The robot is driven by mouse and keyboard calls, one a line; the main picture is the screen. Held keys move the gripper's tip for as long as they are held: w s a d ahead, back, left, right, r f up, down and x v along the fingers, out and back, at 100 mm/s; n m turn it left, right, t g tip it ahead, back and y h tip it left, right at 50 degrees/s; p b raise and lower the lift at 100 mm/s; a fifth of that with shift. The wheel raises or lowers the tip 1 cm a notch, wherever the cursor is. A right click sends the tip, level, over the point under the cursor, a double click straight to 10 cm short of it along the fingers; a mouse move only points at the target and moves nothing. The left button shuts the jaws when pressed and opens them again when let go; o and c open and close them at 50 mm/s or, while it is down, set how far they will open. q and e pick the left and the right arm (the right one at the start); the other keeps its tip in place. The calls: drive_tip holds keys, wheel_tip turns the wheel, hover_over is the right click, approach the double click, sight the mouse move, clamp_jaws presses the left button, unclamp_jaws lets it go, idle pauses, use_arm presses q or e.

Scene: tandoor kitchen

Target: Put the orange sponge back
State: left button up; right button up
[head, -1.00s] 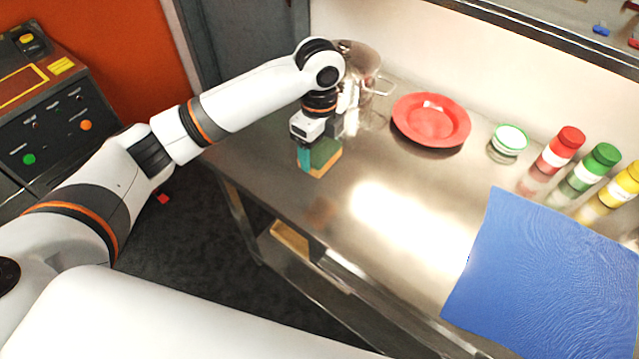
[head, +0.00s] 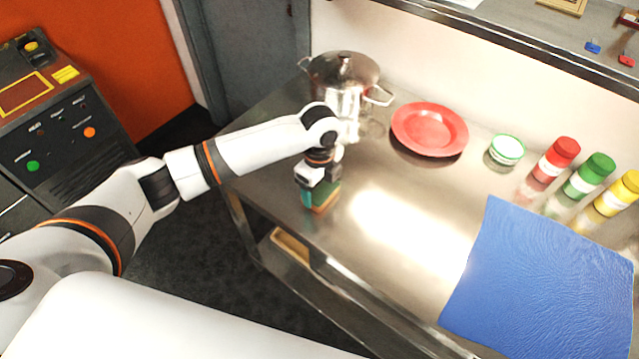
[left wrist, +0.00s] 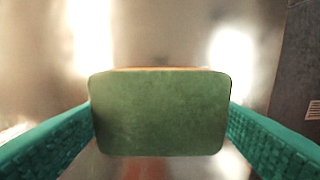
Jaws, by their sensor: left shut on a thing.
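The sponge (head: 326,198) has a green top and an orange lower part. My left gripper (head: 320,190) is shut on it, over the left front part of the steel table (head: 385,255). In the left wrist view the sponge's green face (left wrist: 158,112) fills the space between the two teal fingers, with a thin orange edge along its top. I cannot tell whether the sponge touches the table or hangs just above it. My right gripper is not in view.
A steel pot (head: 345,75) stands behind the left gripper. A red plate (head: 430,129), a white and green bowl (head: 506,150) and red, green and yellow bottles (head: 588,175) line the back. A blue mat (head: 545,280) lies at right. The table's middle is clear.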

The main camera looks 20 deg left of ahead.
sight(320, 188)
use_arm(q)
drive_tip(key=shift+f, duration=0.15)
drive_tip(key=o, duration=0.9)
wheel_tip(320, 188, up, 12)
drive_tip(key=shift+r+b, duration=0.2)
drive_tip(key=shift+b, duration=1.05)
